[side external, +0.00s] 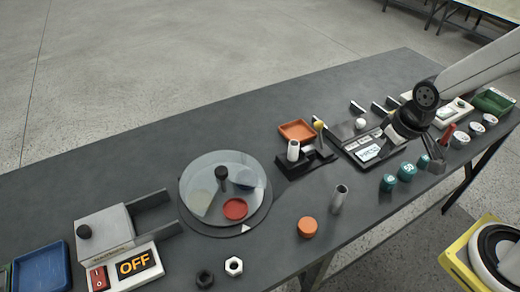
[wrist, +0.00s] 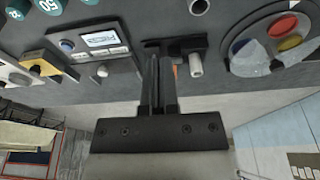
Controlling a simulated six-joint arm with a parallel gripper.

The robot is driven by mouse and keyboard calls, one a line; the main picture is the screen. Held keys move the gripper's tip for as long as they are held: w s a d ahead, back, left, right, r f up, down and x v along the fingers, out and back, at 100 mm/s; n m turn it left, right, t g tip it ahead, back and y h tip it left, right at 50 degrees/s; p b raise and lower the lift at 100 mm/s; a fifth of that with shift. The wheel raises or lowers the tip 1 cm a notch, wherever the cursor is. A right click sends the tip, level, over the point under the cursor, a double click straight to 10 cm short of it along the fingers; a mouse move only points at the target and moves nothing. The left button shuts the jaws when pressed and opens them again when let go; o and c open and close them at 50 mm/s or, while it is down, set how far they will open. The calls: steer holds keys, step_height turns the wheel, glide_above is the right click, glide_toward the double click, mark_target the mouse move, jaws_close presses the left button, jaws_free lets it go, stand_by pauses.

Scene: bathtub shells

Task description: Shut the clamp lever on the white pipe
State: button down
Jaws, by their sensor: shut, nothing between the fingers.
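The white pipe (side external: 293,151) stands upright in a black clamp base (side external: 303,166) near the middle of the table. A dark lever with a yellow knob (side external: 319,125) rises at the pipe's right in the side external view. In the wrist view the white pipe (wrist: 196,66) is beside the black clamp (wrist: 180,44), just beyond my fingers; the yellow knob cannot be made out there. My gripper (side external: 432,160) is shut and empty, above the table to the right of the clamp. It also shows in the wrist view (wrist: 160,58), with both fingers together.
An orange tray (side external: 297,131) lies behind the clamp. A panel with a display (side external: 368,153) lies between clamp and gripper. Several teal weights (side external: 407,171) line the front edge. A metal tube (side external: 339,197) and a glass-covered turntable (side external: 224,190) stand left of my gripper.

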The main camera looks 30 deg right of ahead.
steer(key=w+d+f+m, duration=0.1)
steer(key=w+d+f, duration=0.1)
steer(key=w, duration=1.4)
steer(key=w+d+f+m+g, duration=0.1)
steer(key=w+d, duration=0.2)
steer(key=w, duration=1.3)
steer(key=shift+f+g+h, duration=0.3)
steer(key=shift+f, duration=0.1)
steer(key=f, duration=1)
steer(key=shift+w+d+f, duration=0.1)
steer(key=shift+w+d, duration=0.2)
steer(key=shift+w, duration=0.1)
steer(key=shift+s+r, duration=0.2)
steer(key=shift+r, duration=0.05)
steer(key=shift+s+a+r, duration=0.2)
steer(key=shift+s, duration=0.65)
steer(key=shift+s+a+r, duration=0.15)
steer(key=shift+s+a, duration=0.05)
steer(key=shift+s, duration=0.65)
